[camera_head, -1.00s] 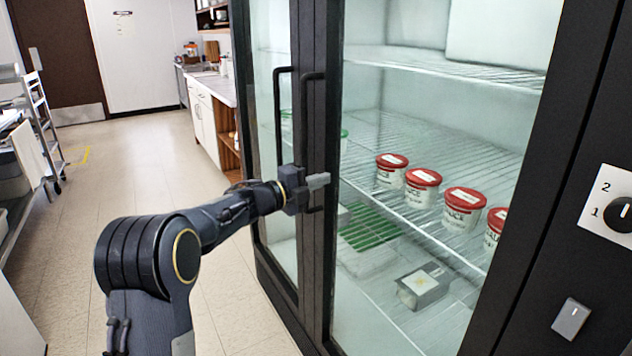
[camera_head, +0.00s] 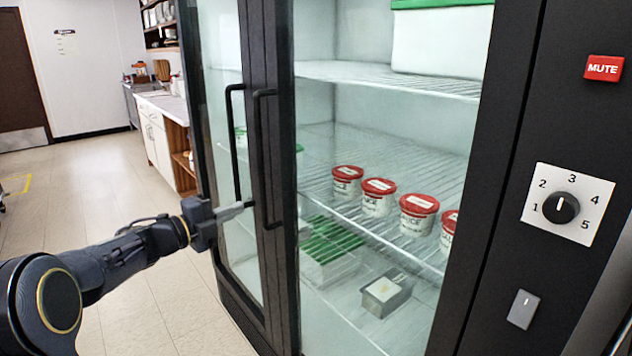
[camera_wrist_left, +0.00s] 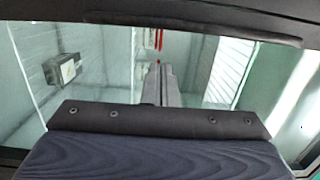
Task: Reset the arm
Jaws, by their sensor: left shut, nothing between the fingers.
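My left arm comes in from the lower left in the head view. Its gripper (camera_head: 236,209) is shut and empty, in front of the glass-door fridge (camera_head: 268,180), and its tip appears close to the two vertical door handles (camera_head: 263,150). I cannot tell whether it touches them. In the left wrist view the shut gripper (camera_wrist_left: 160,82) points toward the glass, with a handle bar (camera_wrist_left: 195,27) crossing the top of the picture. My right gripper is not in view.
Both fridge doors look shut. Red-lidded tubs (camera_head: 379,197) stand on a shelf behind the glass. A dial (camera_head: 562,207) and a red mute button (camera_head: 603,68) are on the dark panel at right. Open floor (camera_head: 95,190) lies at left, beside a white counter (camera_head: 160,135).

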